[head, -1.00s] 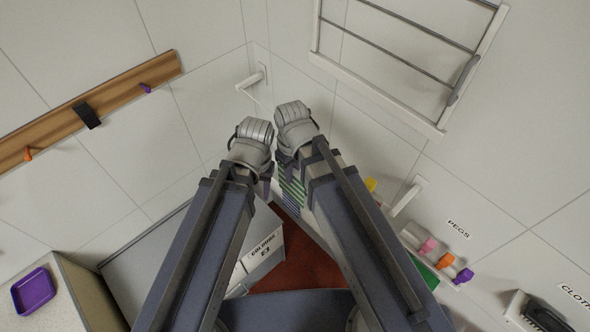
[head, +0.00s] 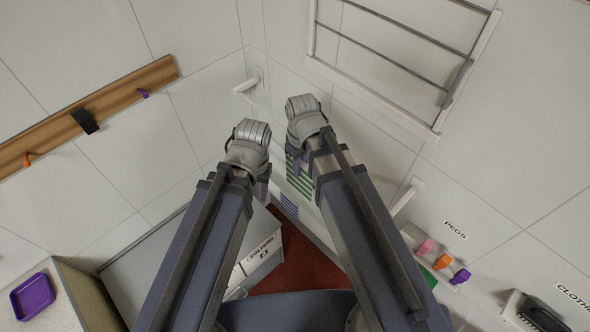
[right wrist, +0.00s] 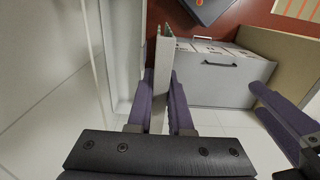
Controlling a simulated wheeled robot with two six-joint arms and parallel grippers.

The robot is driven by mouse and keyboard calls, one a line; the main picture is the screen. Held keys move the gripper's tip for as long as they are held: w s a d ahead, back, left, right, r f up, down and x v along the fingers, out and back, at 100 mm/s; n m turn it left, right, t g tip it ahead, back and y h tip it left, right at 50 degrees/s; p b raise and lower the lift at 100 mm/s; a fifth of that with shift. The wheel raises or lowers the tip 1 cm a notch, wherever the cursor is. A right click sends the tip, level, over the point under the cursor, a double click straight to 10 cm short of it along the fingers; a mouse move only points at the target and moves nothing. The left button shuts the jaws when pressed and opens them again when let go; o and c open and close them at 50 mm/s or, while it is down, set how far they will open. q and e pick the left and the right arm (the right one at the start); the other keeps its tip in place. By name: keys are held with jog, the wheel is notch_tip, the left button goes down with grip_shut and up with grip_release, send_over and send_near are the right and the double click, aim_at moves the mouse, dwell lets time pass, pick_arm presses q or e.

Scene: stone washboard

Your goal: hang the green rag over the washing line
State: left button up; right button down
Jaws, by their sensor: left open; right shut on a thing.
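The green-striped rag (head: 300,176) hangs below my right gripper (head: 292,160), partly hidden by that arm. In the right wrist view, the purple fingers of my right gripper (right wrist: 160,100) are shut on the rag (right wrist: 164,65), seen nearly edge-on as a thin pale sheet. My left gripper (head: 264,186) is open and empty, to the left of the rag and apart from it. It also shows at the right of the right wrist view (right wrist: 285,120). The washing line runs between two white wall brackets (head: 247,84) (head: 405,198); most of it is hidden behind my right arm.
A blue-striped cloth (head: 290,204) shows lower down. A box marked COLOURS (head: 262,250) stands below, by the red floor (head: 300,262). A wall rack (head: 385,65) is at upper right. Coloured pegs (head: 443,262) sit at lower right. A hook rail (head: 110,105) is on the left wall.

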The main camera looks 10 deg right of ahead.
jog(key=shift+w+d, duration=1.2)
jog(key=shift+d, duration=0.35)
jog(key=shift+w+d, duration=1.2)
jog(key=shift+d, duration=0.3)
jog(key=shift+w+d, duration=1.2)
jog(key=shift+d, duration=0.35)
jog(key=shift+f+b, duration=0.95)
jog(key=shift+f, duration=0.05)
jog(key=shift+f, duration=0.1)
notch_tip(320, 180, down, 8)
jog(key=b, duration=0.8)
jog(key=c, duration=0.8)
grip_release()
jog(key=shift+o, duration=0.2)
notch_tip(320, 180, up, 8)
jog(key=p, duration=0.7)
jog(key=shift+f, duration=0.1)
